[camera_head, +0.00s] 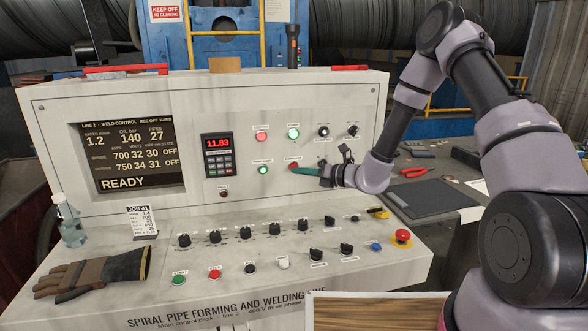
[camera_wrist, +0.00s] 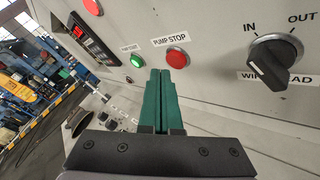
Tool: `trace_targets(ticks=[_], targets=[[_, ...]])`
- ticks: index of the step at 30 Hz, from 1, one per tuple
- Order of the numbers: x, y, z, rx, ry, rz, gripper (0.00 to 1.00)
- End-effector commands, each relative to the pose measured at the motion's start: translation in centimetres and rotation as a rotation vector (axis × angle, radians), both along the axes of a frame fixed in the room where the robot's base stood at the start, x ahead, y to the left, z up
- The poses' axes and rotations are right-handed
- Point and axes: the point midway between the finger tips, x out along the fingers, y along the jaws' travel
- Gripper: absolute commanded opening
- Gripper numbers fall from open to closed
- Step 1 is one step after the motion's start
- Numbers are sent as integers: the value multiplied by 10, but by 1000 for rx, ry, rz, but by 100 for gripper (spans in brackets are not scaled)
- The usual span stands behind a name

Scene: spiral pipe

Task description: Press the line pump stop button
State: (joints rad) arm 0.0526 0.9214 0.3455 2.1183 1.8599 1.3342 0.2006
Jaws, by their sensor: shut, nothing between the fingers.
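The red pump stop button (camera_wrist: 177,58) is on the desk's upright panel, under a "PUMP STOP" label, in the wrist view. In the head view a small part of it shows at the fingertips (camera_head: 294,165). My gripper (camera_wrist: 160,72) has green fingers pressed together with nothing between them. In the wrist view their tips are just below and slightly left of the button. In the head view my gripper (camera_head: 295,170) reaches in from the right, pointing at the panel. I cannot tell whether the tips touch the panel or button.
A green pump start button (camera_wrist: 138,60) is left of the red one. A wire-lead selector knob (camera_wrist: 275,62) is to the right. The sloped desk below has several knobs, and a red emergency stop (camera_head: 402,236). A glove (camera_head: 92,273) lies at the left.

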Motion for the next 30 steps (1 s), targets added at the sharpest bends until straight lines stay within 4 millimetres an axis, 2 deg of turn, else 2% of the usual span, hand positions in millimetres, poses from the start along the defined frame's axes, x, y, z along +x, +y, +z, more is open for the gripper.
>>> trace_targets(ticks=[30], targets=[[11, 3, 0, 0, -1, 0, 0]])
